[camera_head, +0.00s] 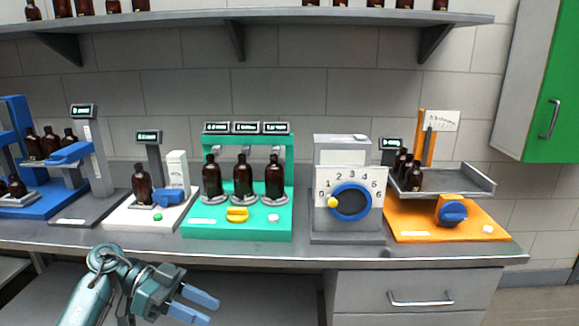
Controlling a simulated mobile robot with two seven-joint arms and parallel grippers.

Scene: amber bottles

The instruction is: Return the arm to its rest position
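My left gripper (203,305) is at the bottom left of the head view, in front of the counter's front edge and below its top. Its two blue fingers point right and stand apart, with nothing between them. It touches no bottle or machine. My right gripper is not in view.
The counter (300,251) carries a green station (190,226) with 3 amber bottles, a grey dial machine (347,236), an orange station (400,222), a white station (118,216) and a blue station (45,203). Drawers (415,282) are below; a shelf (200,20) holds bottles above.

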